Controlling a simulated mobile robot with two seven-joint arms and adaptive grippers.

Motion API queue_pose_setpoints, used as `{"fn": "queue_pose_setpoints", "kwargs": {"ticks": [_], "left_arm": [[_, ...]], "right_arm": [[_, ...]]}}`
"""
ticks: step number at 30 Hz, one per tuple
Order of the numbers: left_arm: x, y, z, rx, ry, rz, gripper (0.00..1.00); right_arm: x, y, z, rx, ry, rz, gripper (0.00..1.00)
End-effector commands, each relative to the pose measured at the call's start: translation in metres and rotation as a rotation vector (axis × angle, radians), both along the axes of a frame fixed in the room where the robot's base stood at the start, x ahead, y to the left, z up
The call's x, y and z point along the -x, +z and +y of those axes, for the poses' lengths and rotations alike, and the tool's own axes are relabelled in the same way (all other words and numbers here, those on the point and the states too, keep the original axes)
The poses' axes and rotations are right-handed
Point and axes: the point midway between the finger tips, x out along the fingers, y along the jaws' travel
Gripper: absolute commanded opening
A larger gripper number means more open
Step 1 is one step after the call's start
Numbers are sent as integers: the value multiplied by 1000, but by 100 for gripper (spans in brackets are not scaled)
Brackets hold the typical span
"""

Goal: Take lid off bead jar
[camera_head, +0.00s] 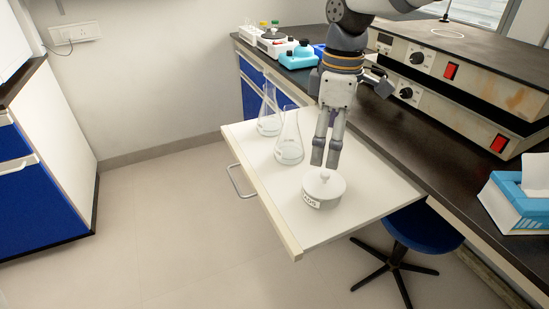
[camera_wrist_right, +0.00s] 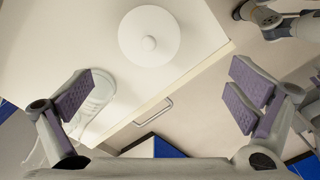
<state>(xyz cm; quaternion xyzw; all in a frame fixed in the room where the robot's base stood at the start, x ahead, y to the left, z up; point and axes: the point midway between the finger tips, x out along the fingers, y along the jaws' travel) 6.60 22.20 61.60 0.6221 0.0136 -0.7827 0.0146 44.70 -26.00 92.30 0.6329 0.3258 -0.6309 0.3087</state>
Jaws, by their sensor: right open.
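The white bead jar (camera_head: 316,199) stands upright on the drawer's white surface near its front corner, with a label on its side. Its round white lid (camera_head: 326,183) with a small knob is on it, and the lid also shows from above in the right wrist view (camera_wrist_right: 150,52). My right gripper (camera_head: 325,156) points down just behind and above the lid, apart from it. Its fingers are spread and empty in the right wrist view (camera_wrist_right: 160,96). What seems to be part of my left gripper (camera_wrist_right: 272,20) shows at the wrist view's top right edge; its jaws are unclear.
Two clear glass flasks (camera_head: 289,149) (camera_head: 268,120) stand behind the jar on the pulled-out drawer (camera_head: 381,192). A dark bench (camera_head: 455,185) runs along the right with stacked instruments (camera_head: 461,90) and a tissue box (camera_head: 513,207). A blue stool (camera_head: 424,229) is below.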

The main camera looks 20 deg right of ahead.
Motion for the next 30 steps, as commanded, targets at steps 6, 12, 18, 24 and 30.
{"fn": "queue_pose_setpoints", "kwargs": {"ticks": [6,12,18,24,30], "left_arm": [[4,-3,0,0,0,13,40],[7,-6,0,0,0,25,40],[9,-8,0,0,0,32,40],[13,-12,0,0,0,46,40],[13,-12,0,0,0,43,40]], "right_arm": [[0,-2,-11,22,22,3,100],[-1,-42,-11,22,20,2,100],[-3,-62,-13,20,19,2,100],[-5,-98,-16,21,19,1,100],[-6,-98,-15,21,18,-4,100]]}}
